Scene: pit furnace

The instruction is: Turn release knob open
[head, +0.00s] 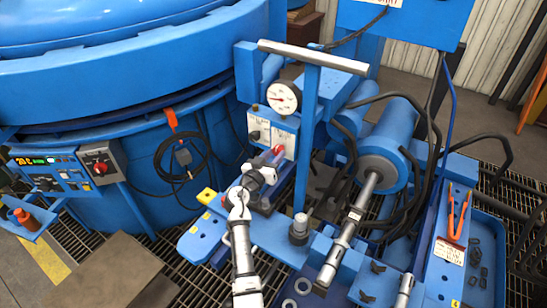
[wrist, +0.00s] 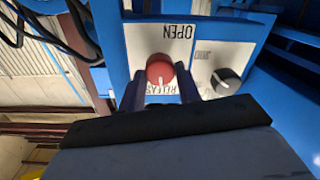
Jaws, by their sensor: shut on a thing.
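The red release knob (wrist: 160,69) sits on a white plate (wrist: 140,45) on the blue panel in the wrist view. Its pale mark points toward the lower edge of the picture, toward a partly covered label. The word OPEN stands upside down above and right of the knob. My gripper (wrist: 160,88) has one finger on each side of the knob and is shut on it. In the head view, the red knob (head: 278,150) shows at the tip of my gripper (head: 272,160), below the pressure gauge (head: 282,97).
A black knob (wrist: 225,80) is close beside the red one on its own plate. A blue post with a grey T-bar (head: 312,56) rises just right of my gripper. A black cable coil (head: 182,157) hangs at left, and a blue cylinder (head: 388,140) with hoses is at right.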

